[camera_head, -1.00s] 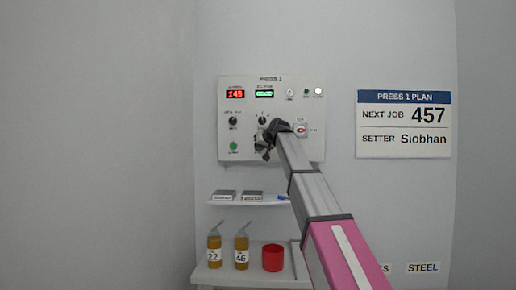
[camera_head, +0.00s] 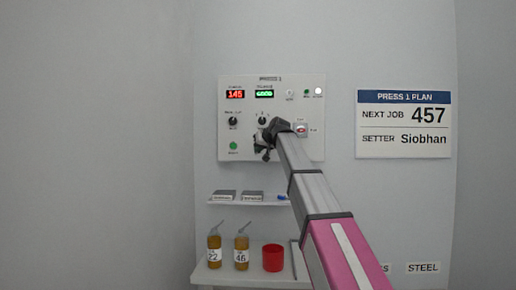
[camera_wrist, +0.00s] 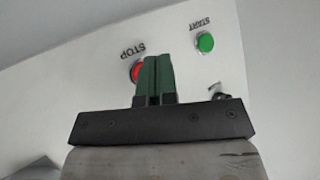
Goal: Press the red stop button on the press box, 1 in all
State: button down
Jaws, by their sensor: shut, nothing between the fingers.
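The press box (camera_head: 225,108) is a pale panel on the wall with displays, knobs and buttons. In the wrist view the red stop button (camera_wrist: 135,71) sits under the label STOP, partly covered by my gripper (camera_wrist: 156,60). The green fingers are shut together with nothing between them, and their tips overlap the button's right side. I cannot tell whether they touch it. In the head view my gripper (camera_head: 265,150) is in front of the panel's lower middle and hides the stop button there.
The green start button (camera_wrist: 205,42) is right of the stop button in the wrist view; it also shows in the head view (camera_head: 233,146). Below the panel are a small shelf (camera_head: 240,202), two amber bottles (camera_head: 214,252) and a red cup (camera_head: 272,258).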

jog(key=shift+s, duration=1.3)
